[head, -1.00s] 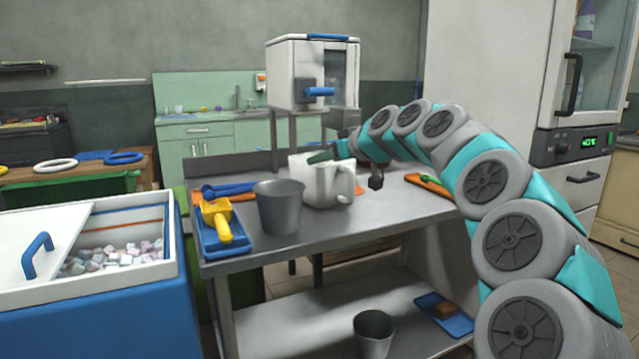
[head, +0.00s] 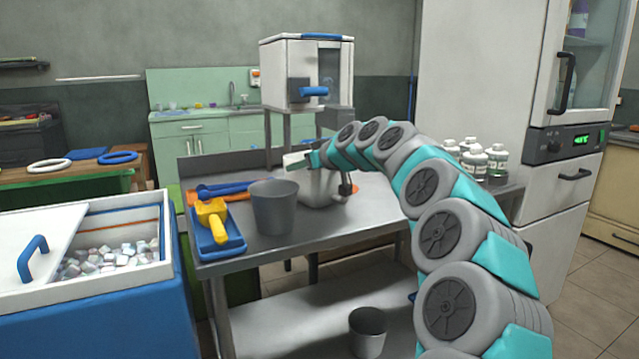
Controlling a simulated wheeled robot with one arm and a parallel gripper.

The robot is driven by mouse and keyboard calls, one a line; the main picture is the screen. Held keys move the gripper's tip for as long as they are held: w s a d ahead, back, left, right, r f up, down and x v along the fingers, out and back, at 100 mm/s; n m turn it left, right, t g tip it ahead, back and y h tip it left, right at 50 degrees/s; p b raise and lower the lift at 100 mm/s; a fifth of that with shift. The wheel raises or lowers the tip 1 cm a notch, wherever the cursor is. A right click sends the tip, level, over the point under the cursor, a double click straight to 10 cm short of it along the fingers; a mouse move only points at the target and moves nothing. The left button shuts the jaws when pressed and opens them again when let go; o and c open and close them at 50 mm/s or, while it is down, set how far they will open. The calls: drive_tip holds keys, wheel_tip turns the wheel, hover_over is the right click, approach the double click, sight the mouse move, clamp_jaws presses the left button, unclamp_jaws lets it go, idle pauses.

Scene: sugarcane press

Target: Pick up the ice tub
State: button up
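A grey, open-topped tub (head: 273,208) stands upright on the steel table, right of the blue tray; I take it for the ice tub. A second grey tub (head: 368,331) stands on the table's lower shelf. My gripper (head: 308,160) is above the tabletop, at the rim of the white pitcher (head: 318,190), behind and right of the upper tub and apart from it. My arm and wrist partly cover the pitcher. The fingers are small and partly hidden, so I cannot see whether they are open or whether they touch the pitcher.
An ice chest (head: 92,320) with its lid slid aside and ice cubes (head: 110,257) inside stands at left. A blue tray (head: 222,245) with a yellow scoop (head: 213,216) lies beside the upper tub. Several bottles (head: 474,163) stand behind my arm. A tall fridge (head: 480,80) is at right.

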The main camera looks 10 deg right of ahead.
clamp_jaws()
idle(1.2)
